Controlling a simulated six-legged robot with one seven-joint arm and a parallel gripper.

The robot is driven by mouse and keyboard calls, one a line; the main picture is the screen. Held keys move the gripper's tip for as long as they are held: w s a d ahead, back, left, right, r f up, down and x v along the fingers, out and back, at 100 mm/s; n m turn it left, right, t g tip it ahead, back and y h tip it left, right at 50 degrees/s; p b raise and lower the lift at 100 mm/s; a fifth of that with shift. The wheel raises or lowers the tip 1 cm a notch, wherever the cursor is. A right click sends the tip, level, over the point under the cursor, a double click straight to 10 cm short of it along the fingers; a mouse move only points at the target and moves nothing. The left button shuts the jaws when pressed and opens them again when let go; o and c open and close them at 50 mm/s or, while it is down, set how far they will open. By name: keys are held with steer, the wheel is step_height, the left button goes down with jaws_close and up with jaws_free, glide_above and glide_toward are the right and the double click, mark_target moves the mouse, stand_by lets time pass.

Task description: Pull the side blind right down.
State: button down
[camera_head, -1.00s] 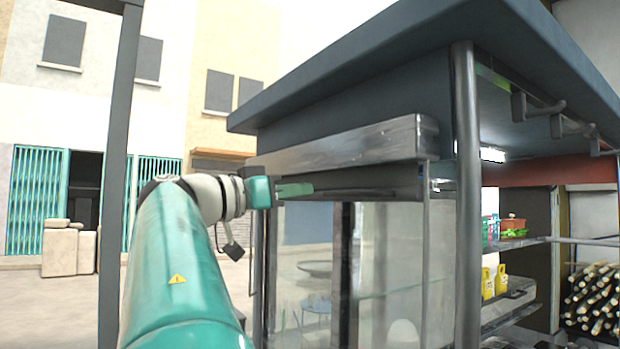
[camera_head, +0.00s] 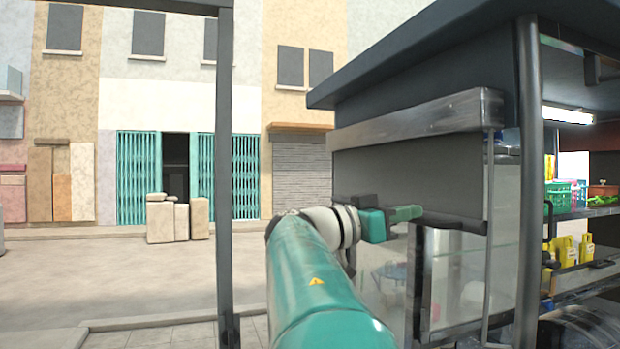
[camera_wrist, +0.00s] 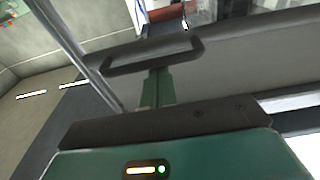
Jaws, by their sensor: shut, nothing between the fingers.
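The side blind (camera_head: 405,180) is a flat dark grey sheet, part-way down below its metal housing (camera_head: 420,118) on the stall's side. Glass shows below its lower edge. My gripper (camera_head: 408,212) is at the blind's lower edge, with its green fingers together and empty. In the wrist view the fingers (camera_wrist: 158,85) reach to the dark bar handle (camera_wrist: 150,55) and seem to touch it or overlap it; exact contact is unclear. The blind's grey surface (camera_wrist: 255,55) also shows there. In the head view my gripper partly covers the lower edge.
A dark post (camera_head: 528,190) stands at the stall's front corner, near the blind. Another post (camera_head: 224,170) rises left of my arm. Shelves to the right hold a green basket (camera_head: 558,197) and yellow bottles (camera_head: 565,250). The paved ground to the left is open.

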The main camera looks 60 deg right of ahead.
step_height(320, 180, down, 15)
steer(key=shift+s, duration=0.1)
stand_by(0.3)
